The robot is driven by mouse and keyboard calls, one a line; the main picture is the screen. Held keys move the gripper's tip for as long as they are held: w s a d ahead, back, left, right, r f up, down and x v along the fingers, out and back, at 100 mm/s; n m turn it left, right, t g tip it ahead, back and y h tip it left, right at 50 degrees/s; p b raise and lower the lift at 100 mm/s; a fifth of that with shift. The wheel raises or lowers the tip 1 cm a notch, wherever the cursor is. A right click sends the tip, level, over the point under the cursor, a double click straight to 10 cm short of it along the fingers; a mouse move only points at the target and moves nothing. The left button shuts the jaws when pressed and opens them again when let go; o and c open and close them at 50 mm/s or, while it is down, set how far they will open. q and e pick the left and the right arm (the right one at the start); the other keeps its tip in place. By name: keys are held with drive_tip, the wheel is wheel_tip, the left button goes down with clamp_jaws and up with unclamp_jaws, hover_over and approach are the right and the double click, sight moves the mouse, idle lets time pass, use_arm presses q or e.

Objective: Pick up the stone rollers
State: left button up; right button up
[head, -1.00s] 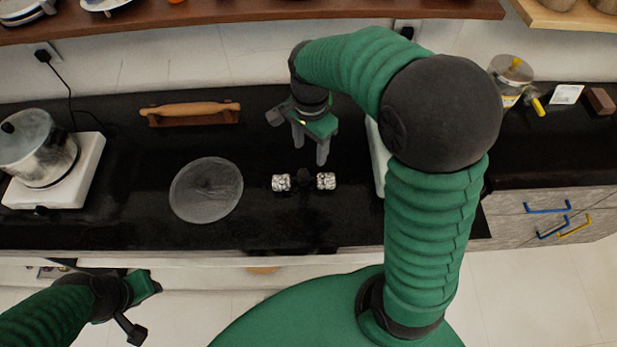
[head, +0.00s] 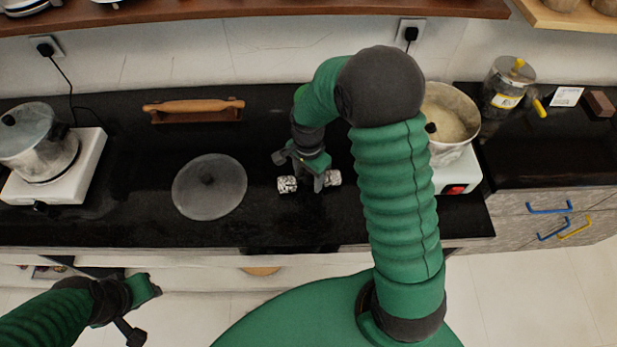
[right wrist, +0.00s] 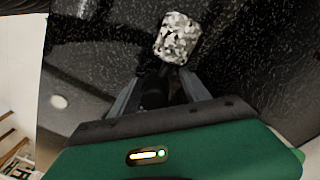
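The stone rollers are two speckled black-and-white cylinders, left (head: 287,184) and right (head: 333,178), on the black counter in the head view. The dark part between them is mostly hidden by my right gripper (head: 307,180), which points down between the two cylinders. In the right wrist view one speckled roller (right wrist: 177,38) shows just beyond the fingertips. There the fingers of my right gripper (right wrist: 163,74) are apart, with a dark part between them; contact cannot be told. My left gripper (head: 143,310) is low at the left, away from the counter; its fingers are unclear.
A round grey disc with a dark knob (head: 210,188) lies left of the rollers. A rolling pin (head: 194,107) is behind it. A pot (head: 452,118) on a white stove stands to the right, close to my right arm. Another pot (head: 38,148) is at far left.

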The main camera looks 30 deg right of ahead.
drive_tip(key=shift+w+a, duration=0.15)
drive_tip(key=shift+c, duration=0.9)
drive_tip(key=shift+r, duration=0.2)
drive_tip(key=shift+c, duration=1.3)
drive_tip(key=shift+s+r, duration=0.1)
drive_tip(key=shift+s, duration=0.15)
drive_tip(key=c, duration=0.5)
drive_tip(key=shift+w+d, duration=0.1)
drive_tip(key=shift+d, duration=0.15)
clamp_jaws()
drive_tip(key=shift+a, duration=0.1)
